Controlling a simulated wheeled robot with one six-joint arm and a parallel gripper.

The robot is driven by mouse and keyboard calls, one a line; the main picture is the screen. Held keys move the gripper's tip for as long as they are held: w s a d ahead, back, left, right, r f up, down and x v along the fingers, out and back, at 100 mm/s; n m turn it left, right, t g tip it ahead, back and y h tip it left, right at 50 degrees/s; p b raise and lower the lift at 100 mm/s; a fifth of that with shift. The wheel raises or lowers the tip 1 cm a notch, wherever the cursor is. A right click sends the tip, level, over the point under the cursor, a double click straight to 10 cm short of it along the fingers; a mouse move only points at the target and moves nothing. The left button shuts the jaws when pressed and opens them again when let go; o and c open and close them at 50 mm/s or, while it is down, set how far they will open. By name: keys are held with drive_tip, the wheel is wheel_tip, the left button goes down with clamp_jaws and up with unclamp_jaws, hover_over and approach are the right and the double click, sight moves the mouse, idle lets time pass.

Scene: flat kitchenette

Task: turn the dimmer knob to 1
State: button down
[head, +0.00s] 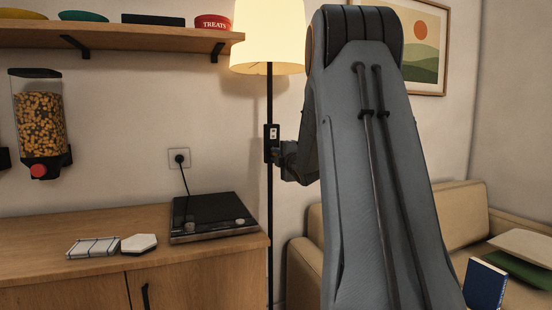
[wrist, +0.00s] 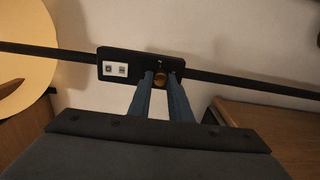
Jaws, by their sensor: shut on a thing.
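The dimmer is a small black box (head: 271,139) on the pole of a lit floor lamp, and it also shows in the wrist view (wrist: 107,55). It carries a small white panel (wrist: 115,69). A round brass-coloured knob (wrist: 160,78) sits beside the panel on the same face. My gripper (wrist: 160,82) has a finger on each side of the knob and is shut on it. In the head view my gripper (head: 278,152) is at the lower part of the box, and the knob is hidden. The knob's setting is too small to read.
The lit lampshade (head: 268,40) is above the box. A wooden counter (head: 150,262) with a black hob (head: 208,212) stands at left, under a shelf (head: 120,38). A beige sofa (head: 305,262) is behind my arm at right.

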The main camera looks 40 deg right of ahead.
drive_tip(key=c, duration=1.6)
unclamp_jaws()
drive_tip(key=shift+c, duration=0.2)
drive_tip(key=shift+s, duration=0.1)
drive_tip(key=v, duration=0.7)
drive_tip(key=shift+s, duration=0.3)
drive_tip(key=shift+a, duration=0.15)
